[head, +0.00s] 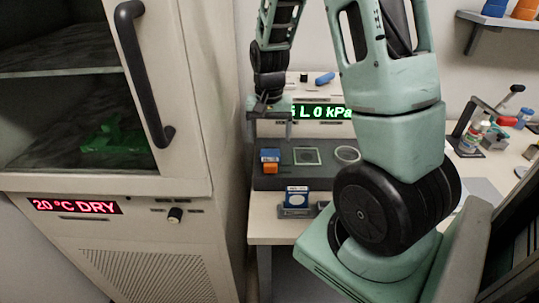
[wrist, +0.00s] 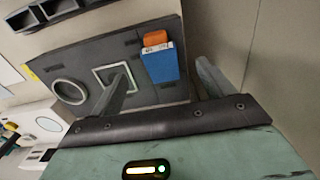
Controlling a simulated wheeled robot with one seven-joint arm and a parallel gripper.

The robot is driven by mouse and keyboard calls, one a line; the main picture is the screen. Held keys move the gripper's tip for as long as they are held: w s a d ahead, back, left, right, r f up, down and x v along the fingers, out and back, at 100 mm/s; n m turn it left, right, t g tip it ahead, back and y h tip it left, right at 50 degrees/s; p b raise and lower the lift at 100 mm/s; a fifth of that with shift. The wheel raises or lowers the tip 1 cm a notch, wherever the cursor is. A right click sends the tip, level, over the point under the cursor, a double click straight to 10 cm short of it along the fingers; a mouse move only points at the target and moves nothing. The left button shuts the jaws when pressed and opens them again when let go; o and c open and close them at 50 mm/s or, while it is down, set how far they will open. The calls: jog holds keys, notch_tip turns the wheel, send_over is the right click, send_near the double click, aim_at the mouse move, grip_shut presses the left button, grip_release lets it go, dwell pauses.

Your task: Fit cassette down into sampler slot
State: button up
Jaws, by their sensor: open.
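A small blue block with an orange part (head: 270,161), which looks like the cassette, sits at the left end of the dark sampler deck (head: 275,183). In the wrist view the blue-and-orange cassette (wrist: 160,62) shows between my finger tips, with pale lettering. A square pale-rimmed slot (head: 307,156) lies beside it on the deck; the slot also shows in the wrist view (wrist: 101,73), partly covered by one finger. My gripper (head: 270,136) is open and empty, pointing down above the cassette. No contact is visible.
A round ring (head: 347,154) lies right of the slot. A blue-and-white labelled piece (head: 296,197) stands at the table's front. A lit kPa display (head: 320,113) is behind the deck. A tall cabinet (head: 215,130) stands close on the left.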

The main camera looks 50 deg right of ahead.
aim_at(270, 155)
jog(key=shift+w+d+f+p, duration=0.15)
jog(key=shift+f+p, duration=0.1)
jog(key=shift+f, duration=1.7)
jog(key=shift+s+d+f+p, duration=0.15)
jog(key=shift+f+p, duration=0.1)
jog(key=shift+f, duration=1.65)
jog(key=shift+w, duration=0.1)
jog(key=c, duration=1.2)
jog(key=shift+o, duration=0.2)
notch_tip(270, 155, up, 10)
jog(key=shift+b, duration=0.35)
